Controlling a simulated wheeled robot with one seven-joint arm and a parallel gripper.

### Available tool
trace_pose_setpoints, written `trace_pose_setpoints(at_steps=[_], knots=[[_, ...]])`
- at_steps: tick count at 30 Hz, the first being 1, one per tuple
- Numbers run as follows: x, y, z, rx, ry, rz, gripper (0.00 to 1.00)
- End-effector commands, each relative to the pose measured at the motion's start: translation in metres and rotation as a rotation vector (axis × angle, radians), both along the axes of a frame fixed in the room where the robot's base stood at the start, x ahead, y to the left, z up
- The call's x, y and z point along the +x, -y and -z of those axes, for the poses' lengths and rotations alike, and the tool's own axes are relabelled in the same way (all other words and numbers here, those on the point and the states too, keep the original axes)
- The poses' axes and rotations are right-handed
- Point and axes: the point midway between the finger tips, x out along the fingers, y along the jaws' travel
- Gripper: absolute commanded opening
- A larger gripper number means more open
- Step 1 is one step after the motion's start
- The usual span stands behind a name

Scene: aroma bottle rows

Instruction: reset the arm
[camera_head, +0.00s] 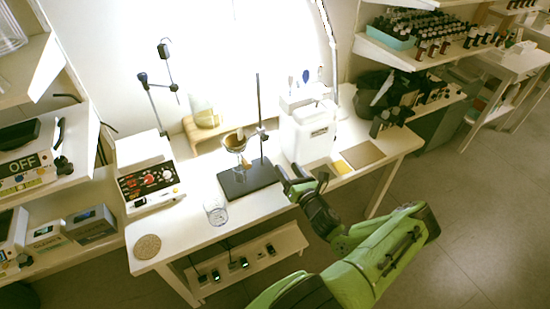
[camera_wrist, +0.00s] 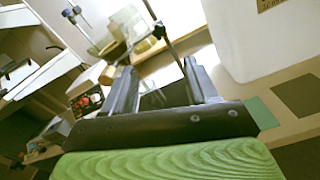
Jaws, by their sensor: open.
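My green arm (camera_head: 375,255) reaches in from the lower right in the head view. My gripper (camera_head: 302,180) is open at the front edge of the white table (camera_head: 260,207), near the black stand base and the white jug. In the wrist view its two dark fingers (camera_wrist: 160,82) stand apart, and I see nothing held between them.
A black stand base (camera_head: 248,178) with a rod and funnel, a white jug (camera_head: 310,132), a glass beaker (camera_head: 215,212), a cork mat (camera_head: 147,246) and a hotplate device (camera_head: 150,185) are on the table. Shelves flank it. The floor (camera_head: 470,200) at right is clear.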

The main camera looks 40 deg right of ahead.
Motion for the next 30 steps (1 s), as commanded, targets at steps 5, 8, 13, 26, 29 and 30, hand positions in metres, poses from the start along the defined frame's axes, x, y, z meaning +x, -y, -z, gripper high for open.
trace_pose_setpoints(at_steps=[5,8,13,26,29,30], knots=[[0.0,0.0,0.0,0.0,0.0,0.0,0.58],[0.002,-0.002,-0.002,-0.014,-0.006,-0.014,0.58],[0.038,-0.066,-0.026,-0.343,-0.12,-0.342,0.58],[0.01,-0.256,-0.087,-1.715,-0.306,-1.499,0.58],[-0.012,-0.274,-0.114,-2.01,-0.308,-1.667,0.58],[-0.022,-0.279,-0.126,-2.125,-0.307,-1.719,0.58]])
